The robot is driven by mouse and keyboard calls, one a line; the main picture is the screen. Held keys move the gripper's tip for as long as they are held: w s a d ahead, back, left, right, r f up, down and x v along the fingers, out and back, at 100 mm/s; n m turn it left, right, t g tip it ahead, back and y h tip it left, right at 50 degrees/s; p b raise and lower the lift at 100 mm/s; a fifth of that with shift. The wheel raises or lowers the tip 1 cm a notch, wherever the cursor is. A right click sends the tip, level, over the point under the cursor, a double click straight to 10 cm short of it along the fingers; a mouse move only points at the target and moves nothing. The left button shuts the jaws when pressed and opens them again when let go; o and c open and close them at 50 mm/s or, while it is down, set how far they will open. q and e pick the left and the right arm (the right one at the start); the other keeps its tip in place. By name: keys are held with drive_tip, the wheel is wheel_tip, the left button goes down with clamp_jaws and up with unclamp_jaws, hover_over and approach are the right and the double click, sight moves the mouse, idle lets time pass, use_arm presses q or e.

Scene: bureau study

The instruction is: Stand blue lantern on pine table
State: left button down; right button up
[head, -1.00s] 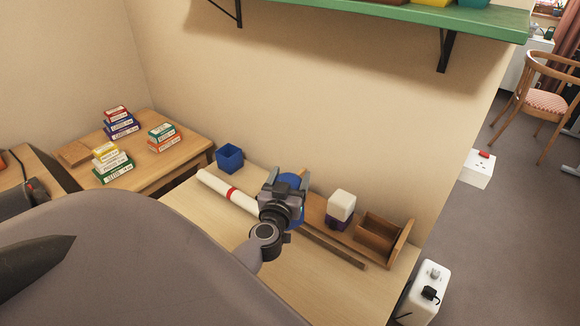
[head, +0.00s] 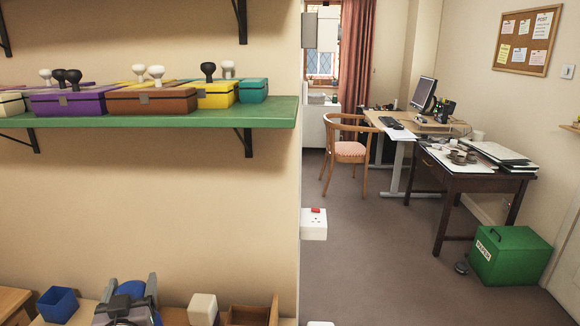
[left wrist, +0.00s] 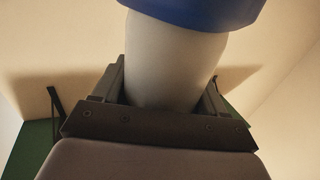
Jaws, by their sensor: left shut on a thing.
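My left gripper (head: 132,296) is at the bottom of the head view, shut on the blue lantern (head: 131,287). In the left wrist view the lantern's pale body (left wrist: 175,62) sits between the two fingers, with its blue part (left wrist: 195,10) at the top edge. The lantern's far end is cut off there. A pale wooden top (head: 88,309) shows below and behind the gripper, mostly out of frame. Another wooden top (head: 12,302) shows at the bottom left corner. I cannot tell which is the pine table. My right gripper is not in view.
A blue open box (head: 58,304), a white block-shaped thing (head: 202,308) and a wooden holder (head: 248,316) stand near the gripper. A green shelf (head: 170,118) with several stampers and boxes hangs above. Open floor (head: 380,260) lies right, before a dark desk (head: 470,185).

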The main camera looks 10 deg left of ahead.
use_arm(q)
drive_tip(key=s+d+r+m+t+h, duration=0.1)
drive_tip(key=s+d+m+h, duration=0.1)
drive_tip(key=d, duration=0.7)
drive_tip(key=s+d+r+m+t+h, duration=0.1)
drive_tip(key=s+d+m+h, duration=0.2)
drive_tip(key=d, duration=0.6)
drive_tip(key=s+h, duration=0.2)
drive_tip(key=h, duration=0.1)
drive_tip(key=shift+s+d+r, duration=0.25)
drive_tip(key=shift+d+r, duration=0.1)
drive_tip(key=shift+r, duration=0.05)
drive_tip(key=shift+f, duration=0.1)
drive_tip(key=shift+a, duration=0.1)
